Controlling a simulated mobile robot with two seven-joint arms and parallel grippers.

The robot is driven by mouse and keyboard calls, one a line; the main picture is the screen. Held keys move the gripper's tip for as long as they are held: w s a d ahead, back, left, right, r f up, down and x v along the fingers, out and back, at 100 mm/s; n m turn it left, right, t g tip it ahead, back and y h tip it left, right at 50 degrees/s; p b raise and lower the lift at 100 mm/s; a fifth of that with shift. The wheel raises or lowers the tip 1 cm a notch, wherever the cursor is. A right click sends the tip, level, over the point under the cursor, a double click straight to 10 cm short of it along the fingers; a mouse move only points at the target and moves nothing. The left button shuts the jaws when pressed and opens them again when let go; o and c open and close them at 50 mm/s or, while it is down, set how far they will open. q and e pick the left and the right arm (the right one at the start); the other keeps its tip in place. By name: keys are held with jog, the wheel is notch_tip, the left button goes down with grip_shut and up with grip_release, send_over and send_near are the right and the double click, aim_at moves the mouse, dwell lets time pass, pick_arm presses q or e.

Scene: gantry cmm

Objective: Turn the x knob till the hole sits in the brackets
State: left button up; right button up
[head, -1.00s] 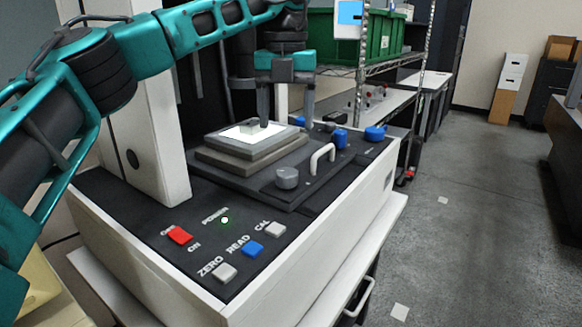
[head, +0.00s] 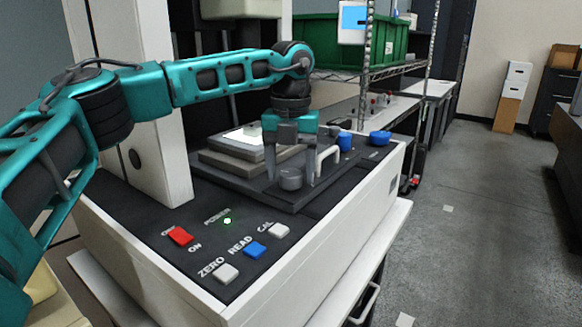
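My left gripper (head: 290,178) is open above the machine's dark deck, its fingers pointing down. A grey round knob (head: 290,180) shows between its fingertips, with a gap on each side; I cannot tell how deep the fingers reach around it. Two blue knobs, a nearer one (head: 345,141) and a farther one (head: 380,138), sit at the deck's back right. No readable label marks the x knob. The grey stage (head: 225,160) carries a lit white plate (head: 240,136), partly behind the gripper. The small blue screen (head: 352,15) is too small to show a hole or brackets. My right gripper is out of view.
A white handle (head: 328,160) stands close to the right finger. A red switch (head: 180,236), a lit green lamp (head: 227,221), a blue READ button (head: 255,250) and grey buttons lie at the front. Green bins (head: 390,45) stand on a rack behind.

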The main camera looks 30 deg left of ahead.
pick_arm(q)
jog(key=c, duration=0.9)
jog(key=shift+c, duration=0.2)
jog(key=shift+r, duration=0.1)
